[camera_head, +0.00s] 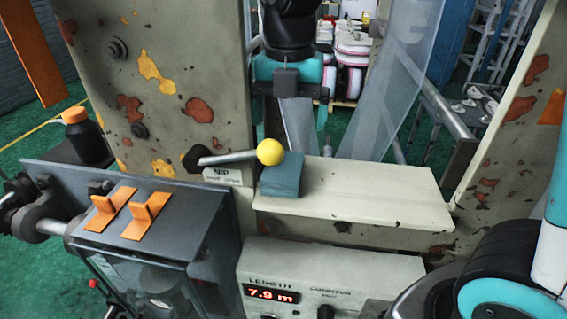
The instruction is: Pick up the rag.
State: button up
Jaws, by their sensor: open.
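The rag (283,177) is a small folded teal-blue cloth. It lies at the left end of a cream ledge (375,196). The yellow ball knob (270,151) of a lever appears in front of its upper left part and covers a little of it. My gripper (290,112) is above and behind the rag in the picture, pointing down, with its two teal fingers apart. It is open and empty, and clear of the rag.
The lever (228,158) reaches in from the left above the NIP label. Painted machine posts (165,90) stand on both sides, with clear film (395,85) behind. A dark bottle (84,138) with an orange cap stands at left. The ledge right of the rag is bare.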

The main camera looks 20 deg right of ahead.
aim_at(285, 158)
notch_tip(285, 158, down, 3)
jog(key=shift+f+p, duration=0.1)
jog(key=shift+p, duration=0.2)
jog(key=shift+a+f+p, duration=0.15)
jog(key=shift+f+p, duration=0.5)
jog(key=shift+f, duration=0.7)
jog(key=shift+a+f+p, duration=0.15)
jog(key=shift+f+p, duration=0.45)
jog(key=shift+f, duration=0.7)
jog(key=c, duration=1.1)
jog(key=shift+r, duration=0.15)
